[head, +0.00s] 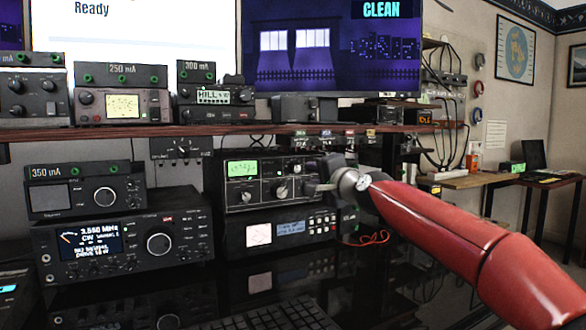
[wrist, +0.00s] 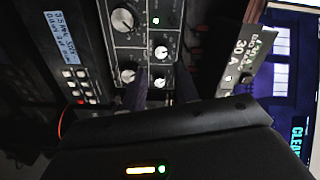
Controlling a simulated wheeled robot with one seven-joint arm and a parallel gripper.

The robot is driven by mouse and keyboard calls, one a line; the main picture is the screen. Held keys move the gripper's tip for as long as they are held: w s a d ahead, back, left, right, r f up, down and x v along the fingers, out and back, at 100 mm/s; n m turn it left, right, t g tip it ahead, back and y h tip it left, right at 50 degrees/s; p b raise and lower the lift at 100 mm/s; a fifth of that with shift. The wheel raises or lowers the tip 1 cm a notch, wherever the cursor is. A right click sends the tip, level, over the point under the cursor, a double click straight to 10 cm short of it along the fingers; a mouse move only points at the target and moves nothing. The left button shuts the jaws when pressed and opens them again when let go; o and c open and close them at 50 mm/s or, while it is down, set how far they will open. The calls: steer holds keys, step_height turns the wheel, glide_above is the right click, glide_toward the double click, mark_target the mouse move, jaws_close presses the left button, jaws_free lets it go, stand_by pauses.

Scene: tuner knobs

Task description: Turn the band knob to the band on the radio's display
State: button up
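The radio (head: 125,240) sits at lower left in the head view. Its lit display (head: 90,241) reads about 3.560 MHz CW, with smaller text I cannot read surely. The tuner (head: 262,206) stands right of it, with a green-lit meter (head: 242,168) and a large knob (head: 281,191). My gripper (head: 316,186) is at the tuner's right front and hides part of it. In the wrist view my gripper's dark fingers (wrist: 159,92) stand apart on either side of a small pale-topped knob (wrist: 160,82). I cannot tell whether they touch it. The knob labels are unreadable, so the band knob is unclear.
Another unit (head: 290,232) with a lit screen sits under the tuner. A shelf (head: 290,129) with meters and boxes runs above. A keyboard (head: 280,313) lies in front.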

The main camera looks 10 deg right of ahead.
mark_target(297, 169)
steer(key=p+x, duration=0.1)
steer(key=x, duration=0.2)
steer(key=p+x, duration=0.2)
steer(key=x, duration=0.1)
steer(key=shift+r, duration=0.25)
steer(key=shift+p+x, duration=0.4)
steer(key=shift+x, duration=0.45)
steer(key=shift+f, duration=0.2)
jaws_close()
